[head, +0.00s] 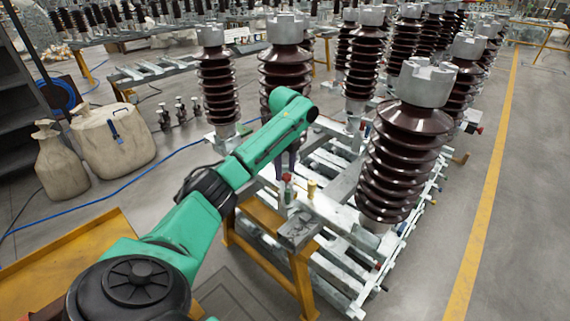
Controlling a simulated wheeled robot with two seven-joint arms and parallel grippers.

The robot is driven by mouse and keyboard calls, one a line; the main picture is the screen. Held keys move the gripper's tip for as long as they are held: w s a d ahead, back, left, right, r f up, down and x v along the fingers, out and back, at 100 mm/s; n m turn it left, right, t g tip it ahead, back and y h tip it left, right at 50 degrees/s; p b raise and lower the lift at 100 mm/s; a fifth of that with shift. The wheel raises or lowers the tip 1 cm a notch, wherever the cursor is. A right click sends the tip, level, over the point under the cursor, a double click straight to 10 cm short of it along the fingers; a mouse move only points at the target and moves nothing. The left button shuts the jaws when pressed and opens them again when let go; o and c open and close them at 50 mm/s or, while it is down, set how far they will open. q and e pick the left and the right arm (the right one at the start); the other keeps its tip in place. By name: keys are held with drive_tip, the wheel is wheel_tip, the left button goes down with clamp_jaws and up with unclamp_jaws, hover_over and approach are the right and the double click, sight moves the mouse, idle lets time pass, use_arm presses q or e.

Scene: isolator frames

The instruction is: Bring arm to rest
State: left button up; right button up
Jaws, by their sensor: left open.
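My green left arm comes in from the lower left and reaches up to the middle of the view, bent at the elbow. Its far end turns downward in front of the dark brown insulators. My left gripper (285,163) hangs there, small and dark, above the grey metal frame. It is open, and I see nothing held in it. Its fingertips are hard to make out against the frame. My right arm and right gripper are not in view.
A large ribbed insulator (401,165) stands close on the right, with another insulator (284,69) behind my arm. A small red-topped part (287,190) and a brass piece (311,189) sit on the frame. Sacks (112,141) stand at left. Floor beyond the yellow line (486,201) is clear.

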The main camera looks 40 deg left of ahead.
use_arm(q)
drive_tip(key=shift+r, duration=1.6)
